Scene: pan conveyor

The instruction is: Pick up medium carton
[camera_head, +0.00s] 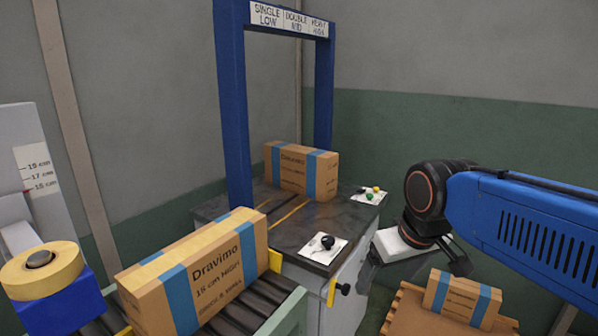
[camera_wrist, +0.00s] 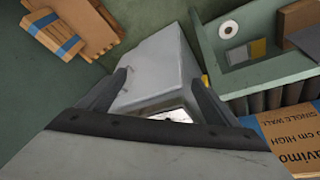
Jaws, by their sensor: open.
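Three brown cartons with blue stripes are in the head view; which is the medium one I cannot tell for certain. One carton (camera_head: 205,270), marked "15 cm HIGH", lies on the roller conveyor and also shows at the lower right of the wrist view (camera_wrist: 290,145). Another carton (camera_head: 302,170) stands on the dark bench top under the blue frame. A third carton (camera_head: 460,298) sits on a wooden pallet at lower right, and at upper left in the wrist view (camera_wrist: 52,33). My gripper (camera_head: 412,264) is open and empty, beside the bench, apart from all cartons. Its spread fingers show in the wrist view (camera_wrist: 160,78).
The blue frame (camera_head: 233,110) stands over the bench (camera_head: 300,228) and carries a sign. White cards with small knobs lie on the bench's right side. A tape roll on a blue block (camera_head: 45,270) is at left. The wooden pallet (camera_head: 410,310) is at lower right.

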